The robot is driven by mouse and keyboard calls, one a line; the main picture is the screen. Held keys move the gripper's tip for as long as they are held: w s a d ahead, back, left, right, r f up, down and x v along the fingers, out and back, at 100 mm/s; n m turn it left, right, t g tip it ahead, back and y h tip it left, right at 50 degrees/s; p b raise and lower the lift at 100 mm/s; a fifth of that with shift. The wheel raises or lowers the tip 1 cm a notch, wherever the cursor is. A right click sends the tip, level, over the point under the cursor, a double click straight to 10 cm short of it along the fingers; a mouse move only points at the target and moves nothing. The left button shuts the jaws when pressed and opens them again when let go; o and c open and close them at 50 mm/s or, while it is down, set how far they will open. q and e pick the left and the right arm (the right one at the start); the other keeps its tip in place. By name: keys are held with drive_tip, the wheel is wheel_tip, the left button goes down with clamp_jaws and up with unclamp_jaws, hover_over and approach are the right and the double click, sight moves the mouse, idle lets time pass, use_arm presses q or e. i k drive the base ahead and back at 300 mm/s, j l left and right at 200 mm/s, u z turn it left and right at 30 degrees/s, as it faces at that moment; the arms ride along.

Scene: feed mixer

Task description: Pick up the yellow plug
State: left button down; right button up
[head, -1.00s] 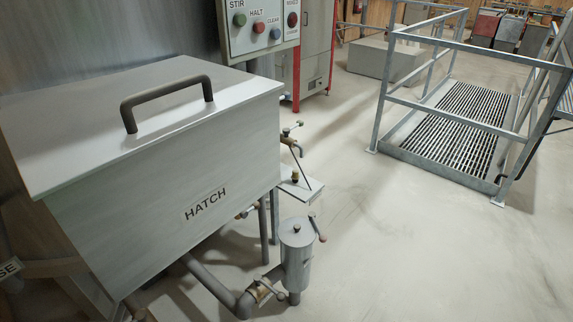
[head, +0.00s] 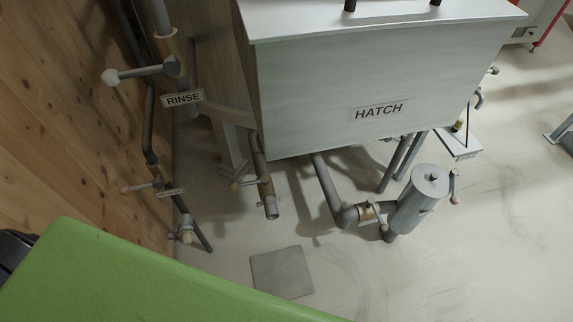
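I cannot make out a yellow plug for certain. The open lower end of that pipe points down above the floor. Neither of my grippers is in view.
The grey hatch box (head: 340,95) stands at the upper middle. A metal canister (head: 418,200) with pipes is at its lower right. The rinse valve (head: 150,72) is by the wooden wall. A large green surface (head: 130,280) covers the lower left. A grey square plate (head: 282,272) lies on the floor.

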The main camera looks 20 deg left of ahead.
sight(455, 128)
drive_tip(key=i+j+u, duration=0.1)
drive_tip(key=u, duration=0.2)
drive_tip(key=i+j+u, duration=0.25)
drive_tip(key=k+z, duration=0.1)
drive_tip(key=z, duration=1.3)
drive_tip(key=i+l+u, duration=0.15)
drive_tip(key=l, duration=0.2)
drive_tip(key=i+l+u, duration=0.1)
drive_tip(key=l, duration=0.3)
drive_tip(key=i+l+u, duration=0.15)
drive_tip(key=l, duration=0.25)
drive_tip(key=u, duration=1.75)
